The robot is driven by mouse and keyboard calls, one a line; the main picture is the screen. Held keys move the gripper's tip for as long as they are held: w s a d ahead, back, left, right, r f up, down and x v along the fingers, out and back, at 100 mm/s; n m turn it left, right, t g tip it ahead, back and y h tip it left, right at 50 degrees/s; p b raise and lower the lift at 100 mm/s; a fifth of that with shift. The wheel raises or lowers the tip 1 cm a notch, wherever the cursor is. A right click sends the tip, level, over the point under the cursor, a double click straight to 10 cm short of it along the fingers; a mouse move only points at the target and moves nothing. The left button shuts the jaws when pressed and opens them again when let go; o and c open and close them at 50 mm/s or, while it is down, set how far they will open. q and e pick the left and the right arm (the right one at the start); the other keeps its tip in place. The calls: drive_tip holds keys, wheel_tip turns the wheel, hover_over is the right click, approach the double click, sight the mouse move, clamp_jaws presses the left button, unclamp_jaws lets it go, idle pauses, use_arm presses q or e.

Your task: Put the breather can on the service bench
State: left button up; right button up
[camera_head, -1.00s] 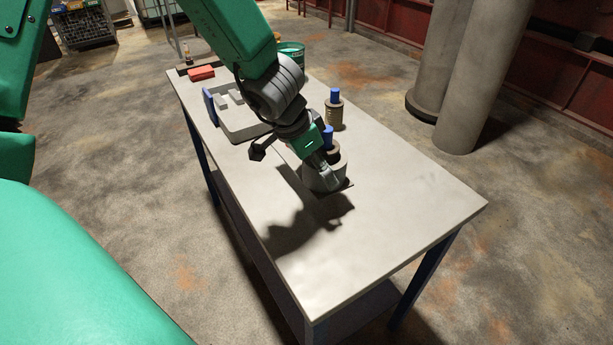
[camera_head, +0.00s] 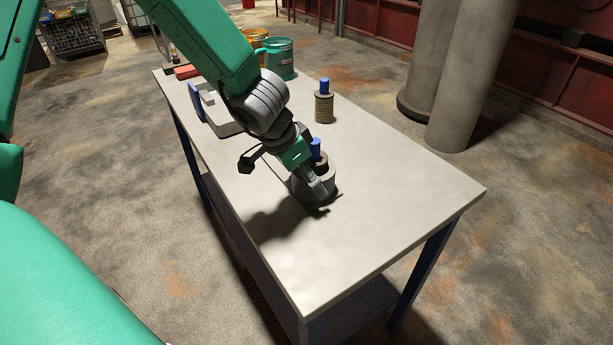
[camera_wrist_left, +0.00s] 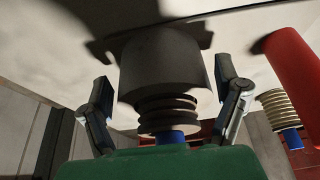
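The breather can (camera_head: 322,190), a squat grey can with a ribbed neck and blue cap, stands upright on the service bench (camera_head: 400,190), its base apparently on the top. My left gripper (camera_head: 314,186) reaches down around it from above. In the left wrist view the can (camera_wrist_left: 165,65) is between the two fingers of the gripper (camera_wrist_left: 165,90), with a small gap visible on each side, so the gripper looks open. The can's far side is partly hidden. My right gripper is not in view.
A taller ribbed tan can with a blue cap (camera_head: 324,106) stands behind on the bench. A grey tray (camera_head: 225,128), a red block (camera_head: 187,72) and a green bucket (camera_head: 279,60) are farther back. The near right bench top is clear. Grey columns (camera_head: 465,80) stand beyond.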

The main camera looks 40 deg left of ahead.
use_arm(q)
drive_tip(key=shift+o, duration=1.2)
drive_tip(key=shift+a, duration=0.25)
drive_tip(key=shift+a+f, duration=0.2)
drive_tip(key=shift+a, duration=0.65)
drive_tip(key=shift+s+a+r+p, duration=0.1)
drive_tip(key=shift+a+r+p, duration=0.05)
drive_tip(key=shift+r+p, duration=0.15)
drive_tip(key=d+p+v, duration=0.1)
drive_tip(key=p+v, duration=0.6)
drive_tip(key=v, duration=0.4)
drive_tip(key=shift+s+r, duration=0.25)
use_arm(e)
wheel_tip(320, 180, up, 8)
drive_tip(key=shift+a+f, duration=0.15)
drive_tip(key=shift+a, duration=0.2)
